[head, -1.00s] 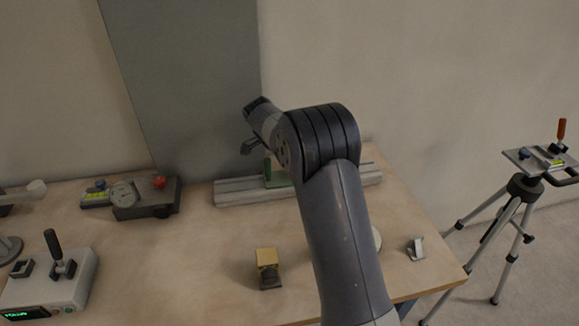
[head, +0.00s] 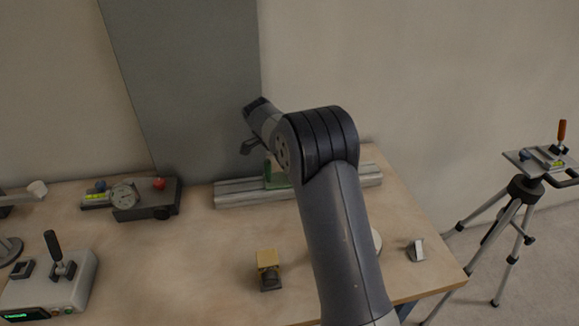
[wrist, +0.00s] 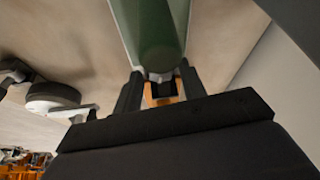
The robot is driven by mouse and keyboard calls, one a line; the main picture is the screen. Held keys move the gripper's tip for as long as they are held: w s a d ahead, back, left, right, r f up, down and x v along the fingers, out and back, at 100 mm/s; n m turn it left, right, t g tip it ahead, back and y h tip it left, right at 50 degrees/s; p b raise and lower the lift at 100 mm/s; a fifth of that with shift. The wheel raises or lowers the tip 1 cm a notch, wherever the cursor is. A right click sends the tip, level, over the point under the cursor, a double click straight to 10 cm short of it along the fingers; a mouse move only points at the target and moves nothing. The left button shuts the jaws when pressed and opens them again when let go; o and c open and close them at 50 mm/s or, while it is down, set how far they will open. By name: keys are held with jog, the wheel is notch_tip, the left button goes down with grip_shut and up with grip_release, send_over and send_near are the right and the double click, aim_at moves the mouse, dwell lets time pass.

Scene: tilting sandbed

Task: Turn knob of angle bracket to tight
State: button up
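The green angle bracket (head: 277,174) stands on the grey slotted rail (head: 238,191) at the back of the bench, partly hidden behind my arm. In the wrist view my gripper (wrist: 161,90) shows two dark fingers, apart from each other. A green body (wrist: 155,30), probably the bracket, comes down from the top edge to between them and ends in a grey tip. An orange and dark piece (wrist: 160,93) shows between the fingers. I cannot tell whether it is the knob or whether the fingers touch it.
A dial gauge block with a red knob (head: 159,184) stands left of the rail. A switch box (head: 50,285) is at front left. A tripod (head: 523,190) stands right of the bench.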

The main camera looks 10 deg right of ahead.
jog(key=v, duration=1)
jog(key=shift+a+r, duration=0.2)
jog(key=shift+r, duration=0.15)
jog(key=x, duration=1.1)
jog(key=shift+n, duration=0.3)
